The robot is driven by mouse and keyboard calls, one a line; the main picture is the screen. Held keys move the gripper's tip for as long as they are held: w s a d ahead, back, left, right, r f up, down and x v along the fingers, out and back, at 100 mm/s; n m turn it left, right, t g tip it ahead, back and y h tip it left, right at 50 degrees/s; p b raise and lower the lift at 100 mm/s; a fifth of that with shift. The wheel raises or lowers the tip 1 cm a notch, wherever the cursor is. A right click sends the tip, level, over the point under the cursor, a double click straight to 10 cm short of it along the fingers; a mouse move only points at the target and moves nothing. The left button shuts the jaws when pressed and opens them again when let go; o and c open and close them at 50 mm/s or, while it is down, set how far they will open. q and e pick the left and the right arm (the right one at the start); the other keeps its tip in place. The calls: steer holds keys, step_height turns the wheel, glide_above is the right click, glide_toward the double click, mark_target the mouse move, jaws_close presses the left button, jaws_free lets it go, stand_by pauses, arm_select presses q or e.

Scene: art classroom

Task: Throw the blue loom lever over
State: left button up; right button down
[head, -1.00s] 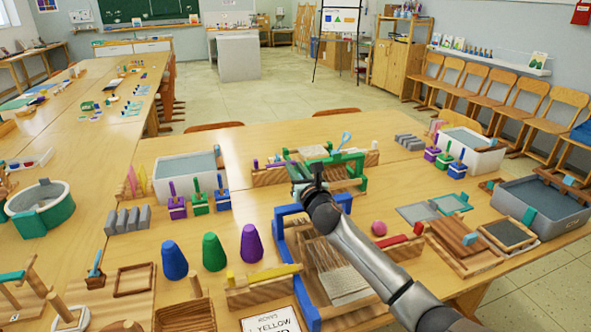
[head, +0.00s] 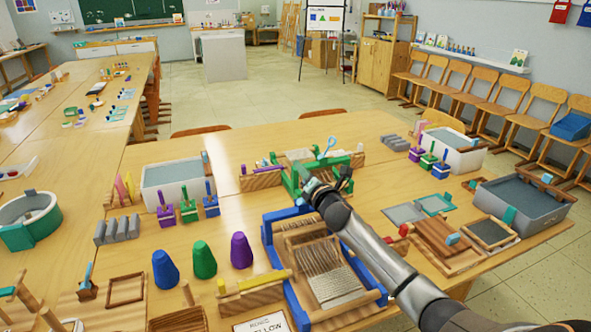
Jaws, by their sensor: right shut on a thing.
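The blue loom (head: 284,214) stands on the near table, with a wooden beater frame and pale threads (head: 322,262) inside its blue sides. My right gripper (head: 326,182) is over the loom's far end, close to the green loom (head: 358,160) behind it. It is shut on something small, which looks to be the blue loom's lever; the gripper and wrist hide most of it. My right arm covers the loom's right far corner. My left gripper is not in view.
Purple (head: 241,251), green (head: 204,260) and blue (head: 165,270) cones stand left of the loom. A yellow bar (head: 265,279) lies near its left side. Wooden frames (head: 489,232) and a grey bin (head: 525,205) are to the right.

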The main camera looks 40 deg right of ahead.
steer(key=shift+s+d+f+m, duration=0.2)
steer(key=shift+d+m, duration=0.35)
steer(key=shift+m, duration=0.3)
steer(key=shift+s+d+f+m, duration=0.1)
steer(key=shift+d+f+m, duration=0.1)
steer(key=shift+d+m, duration=0.5)
steer(key=shift+a, duration=0.2)
steer(key=c, duration=0.8)
jaws_free()
steer(key=shift+c, duration=0.2)
steer(key=v, duration=1.2)
steer(key=shift+s, duration=0.25)
steer(key=shift+f, duration=0.15)
